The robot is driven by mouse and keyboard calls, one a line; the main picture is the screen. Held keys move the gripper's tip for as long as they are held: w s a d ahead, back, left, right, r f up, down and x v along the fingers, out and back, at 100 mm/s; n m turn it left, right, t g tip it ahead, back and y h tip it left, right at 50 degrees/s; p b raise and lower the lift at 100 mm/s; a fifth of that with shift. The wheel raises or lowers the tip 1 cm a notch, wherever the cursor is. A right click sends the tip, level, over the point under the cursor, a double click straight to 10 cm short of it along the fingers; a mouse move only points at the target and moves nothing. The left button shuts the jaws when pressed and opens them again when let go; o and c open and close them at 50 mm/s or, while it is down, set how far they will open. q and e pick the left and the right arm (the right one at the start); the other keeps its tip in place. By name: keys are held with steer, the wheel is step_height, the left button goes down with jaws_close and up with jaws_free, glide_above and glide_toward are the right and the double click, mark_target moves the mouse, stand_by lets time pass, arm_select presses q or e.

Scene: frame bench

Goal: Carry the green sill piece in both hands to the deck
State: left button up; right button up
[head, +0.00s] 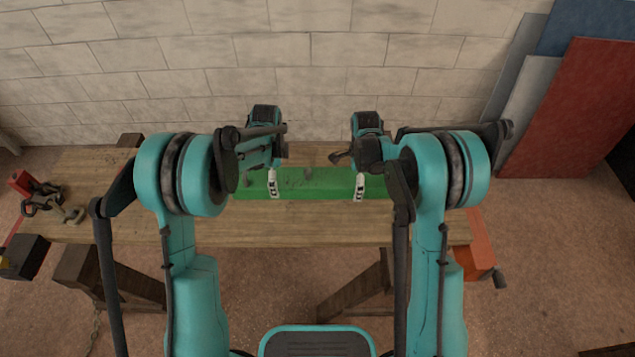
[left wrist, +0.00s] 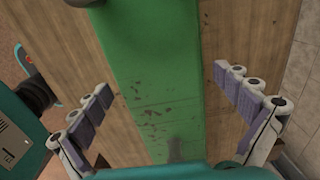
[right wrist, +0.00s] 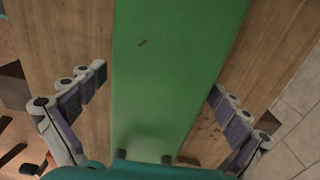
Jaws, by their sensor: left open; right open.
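The green sill piece (head: 315,184) lies lengthwise on the wooden bench in the head view. It also shows in the left wrist view (left wrist: 155,60) and the right wrist view (right wrist: 170,60), with dark specks on its face. My left gripper (head: 273,184) is at the left part of the piece; its open fingers (left wrist: 165,95) stand on either side of the green piece, apart from it. My right gripper (head: 359,186) is at the right part; its open fingers (right wrist: 157,85) also straddle the piece with gaps. The piece's ends are partly hidden behind my arms.
The wooden bench (head: 300,228) stands before a pale block wall (head: 330,60). Dark and brass-coloured hardware (head: 45,200) lies at the bench's left end. An orange-red object (head: 478,245) is at its right end. Red and blue panels (head: 575,105) lean at the right.

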arm_select(q)
steer(key=shift+f, duration=0.2)
arm_select(e)
steer(key=shift+f, duration=0.2)
arm_select(q)
steer(key=shift+c, duration=0.3)
arm_select(e)
steer(key=shift+c, duration=0.3)
arm_select(q)
steer(key=c, duration=1.9)
arm_select(e)
steer(key=c, duration=1.9)
arm_select(q)
steer(key=shift+o, duration=0.2)
arm_select(e)
steer(key=shift+o, duration=0.2)
arm_select(q)
steer(key=shift+r, duration=0.2)
arm_select(e)
steer(key=shift+r, duration=0.2)
